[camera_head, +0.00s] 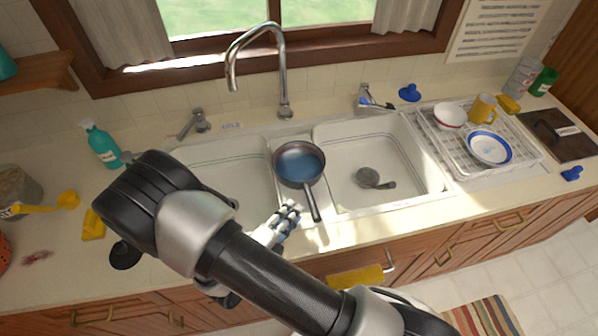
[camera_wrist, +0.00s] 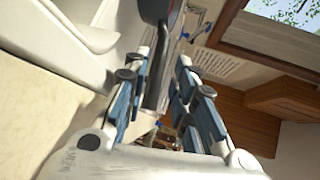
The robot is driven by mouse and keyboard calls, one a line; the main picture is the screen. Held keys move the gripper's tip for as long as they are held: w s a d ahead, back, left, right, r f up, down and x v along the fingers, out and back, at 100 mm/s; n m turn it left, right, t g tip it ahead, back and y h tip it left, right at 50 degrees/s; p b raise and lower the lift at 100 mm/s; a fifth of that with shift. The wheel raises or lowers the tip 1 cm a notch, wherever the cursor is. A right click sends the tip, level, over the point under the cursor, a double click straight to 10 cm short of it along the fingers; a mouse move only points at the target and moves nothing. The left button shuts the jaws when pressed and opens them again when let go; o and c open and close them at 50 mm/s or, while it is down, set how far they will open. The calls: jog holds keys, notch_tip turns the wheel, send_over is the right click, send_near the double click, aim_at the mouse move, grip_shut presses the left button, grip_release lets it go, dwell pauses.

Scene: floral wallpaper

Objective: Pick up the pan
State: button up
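The pan (camera_head: 298,160) is dark with a blue-grey inside. It rests over the divider between the two sink basins, with its handle pointing toward the front counter edge. In the wrist view its dark handle (camera_wrist: 156,88) appears between my fingers, nearer the left one, and only part of the pan body (camera_wrist: 155,10) shows at the top. My gripper (camera_head: 290,211) is just left of the handle in the head view. My gripper (camera_wrist: 163,66) is open in the wrist view, with its blue-padded fingers apart. I cannot tell whether a finger touches the handle.
The right basin (camera_head: 345,150) holds a dark ladle-like utensil (camera_head: 368,176). A tall faucet (camera_head: 284,75) stands behind the sink. A dish rack (camera_head: 458,160) with bowls and a yellow mug (camera_head: 483,108) is at right. A teal spray bottle (camera_head: 102,146) stands at left.

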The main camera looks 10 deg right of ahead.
jog(key=b+x, duration=0.1)
jog(key=x, duration=0.6)
jog(key=shift+w+d+f+b, duration=0.2)
jog(key=shift+w+b, duration=0.1)
grip_shut()
dwell(0.5)
jog(key=shift+r, duration=0.1)
